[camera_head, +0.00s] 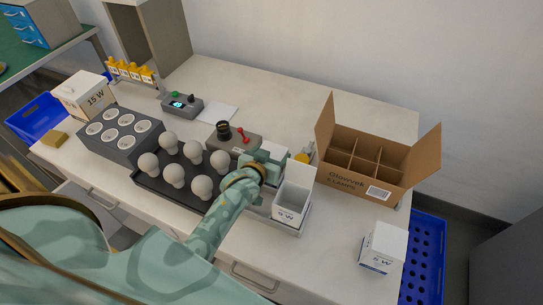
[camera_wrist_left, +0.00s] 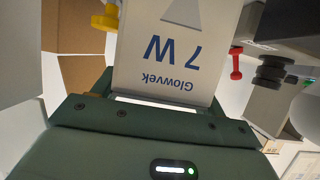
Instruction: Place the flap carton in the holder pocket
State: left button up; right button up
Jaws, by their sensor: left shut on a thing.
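In the left wrist view the carton (camera_wrist_left: 172,45) fills the space in front of the palm, with "Glowvek 7 W" upside down. My right gripper is not in view.
A dark tray with several bulbs (camera_head: 174,175) lies left of my arm. A tester with a red lever (camera_head: 243,136) stands behind. A divided cardboard box (camera_head: 345,175) is at the right, and a white carton (camera_head: 382,248) at the front right. Bare table lies between them.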

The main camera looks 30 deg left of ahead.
pick_arm(q)
jog(key=o, duration=0.8)
jog(key=shift+f, duration=0.1)
jog(key=shift+o, duration=0.6)
